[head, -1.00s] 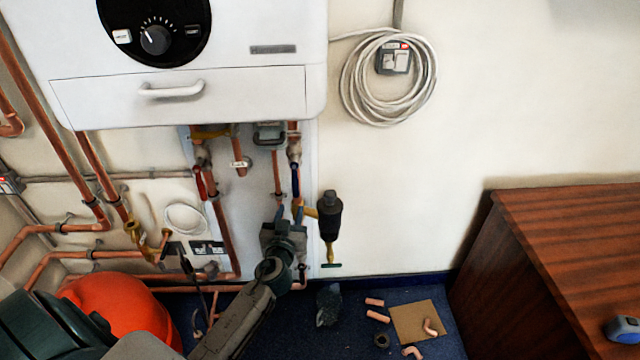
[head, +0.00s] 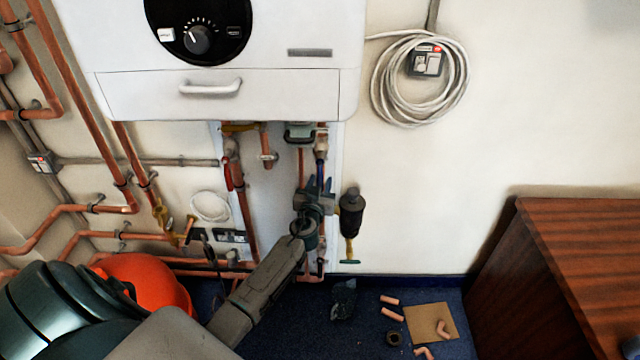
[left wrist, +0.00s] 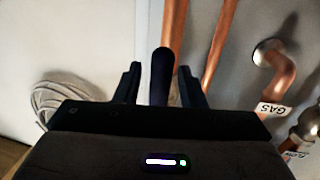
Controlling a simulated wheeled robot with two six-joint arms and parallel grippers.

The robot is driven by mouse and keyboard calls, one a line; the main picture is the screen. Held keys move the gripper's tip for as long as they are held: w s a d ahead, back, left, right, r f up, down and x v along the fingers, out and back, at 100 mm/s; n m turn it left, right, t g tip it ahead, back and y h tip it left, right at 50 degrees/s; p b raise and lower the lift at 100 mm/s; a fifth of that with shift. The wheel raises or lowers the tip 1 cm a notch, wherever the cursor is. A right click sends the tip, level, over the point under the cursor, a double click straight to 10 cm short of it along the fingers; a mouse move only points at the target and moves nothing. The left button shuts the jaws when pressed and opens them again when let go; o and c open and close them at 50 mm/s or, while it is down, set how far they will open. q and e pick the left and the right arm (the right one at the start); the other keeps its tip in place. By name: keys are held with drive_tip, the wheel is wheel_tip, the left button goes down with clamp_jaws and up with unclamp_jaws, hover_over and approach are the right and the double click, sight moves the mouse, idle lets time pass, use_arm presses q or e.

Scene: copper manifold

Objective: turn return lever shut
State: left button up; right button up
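The return lever is a dark blue handle (head: 320,175) hanging down below its valve on the copper pipe under the white boiler. My left gripper (head: 317,184) is just below and at the lever, with its fingers pointing up. In the left wrist view the dark lever (left wrist: 162,78) stands between the two fingers of my left gripper (left wrist: 160,85), with a narrow gap on each side. The gripper is open. Its fingers partly hide the lever's lower end in the head view. My right gripper is not in view.
A red lever (head: 228,177) hangs on a pipe to the left. A black cylindrical filter (head: 351,212) sits close to the right of my gripper. The boiler (head: 230,95) is above. A pipe labelled GAS (left wrist: 277,75) shows in the wrist view.

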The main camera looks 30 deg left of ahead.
use_arm(q)
clamp_jaws()
